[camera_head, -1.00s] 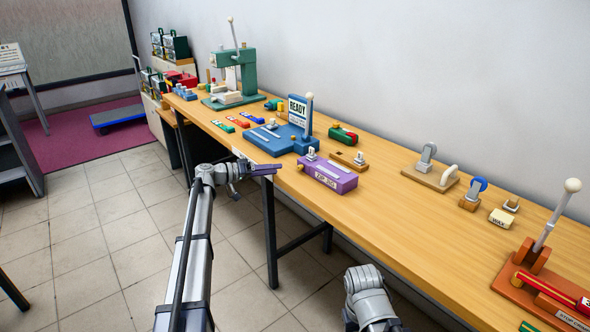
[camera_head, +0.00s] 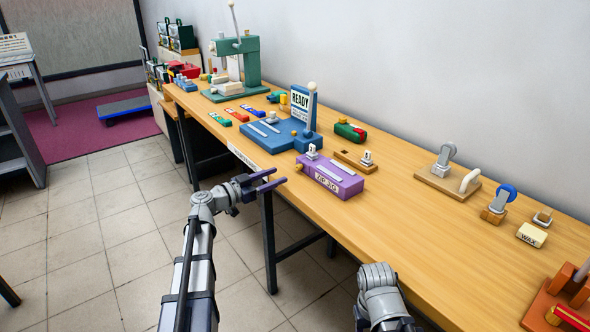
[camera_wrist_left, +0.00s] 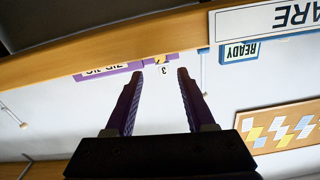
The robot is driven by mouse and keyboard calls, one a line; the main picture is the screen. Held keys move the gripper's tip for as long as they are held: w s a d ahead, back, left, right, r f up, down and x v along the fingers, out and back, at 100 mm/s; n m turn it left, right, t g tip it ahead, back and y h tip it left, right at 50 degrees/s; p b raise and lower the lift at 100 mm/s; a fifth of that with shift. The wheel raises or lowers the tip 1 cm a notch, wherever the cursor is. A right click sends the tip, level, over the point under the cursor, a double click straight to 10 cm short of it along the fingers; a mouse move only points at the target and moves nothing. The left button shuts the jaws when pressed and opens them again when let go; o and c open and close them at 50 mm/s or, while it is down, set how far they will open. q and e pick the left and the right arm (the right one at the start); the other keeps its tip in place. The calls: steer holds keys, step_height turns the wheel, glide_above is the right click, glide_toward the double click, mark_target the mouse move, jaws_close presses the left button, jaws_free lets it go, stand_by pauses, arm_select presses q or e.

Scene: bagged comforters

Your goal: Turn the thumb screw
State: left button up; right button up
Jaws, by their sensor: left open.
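A purple block labelled "ZIP JIG" (camera_head: 330,177) sits at the table's front edge in the head view. A small brass-yellow knob (camera_head: 299,168), which looks like the thumb screw, is on its left end. A white tag marked 3 (camera_head: 312,151) stands above that end. My left gripper (camera_head: 280,177) is open and empty, just left of the knob and apart from it. In the left wrist view the picture is upside down; the jig (camera_wrist_left: 108,71) and the tag (camera_wrist_left: 164,70) lie beyond my open fingers (camera_wrist_left: 160,72). My right gripper is not in view.
A wooden block with a small clamp (camera_head: 357,161) is behind to the right.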

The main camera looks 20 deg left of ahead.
mark_target(296, 168)
arm_select(q)
steer(key=x, duration=0.7)
steer(key=shift+w+d, duration=0.15)
steer(key=shift+w, duration=0.1)
jaws_close()
stand_by(0.4)
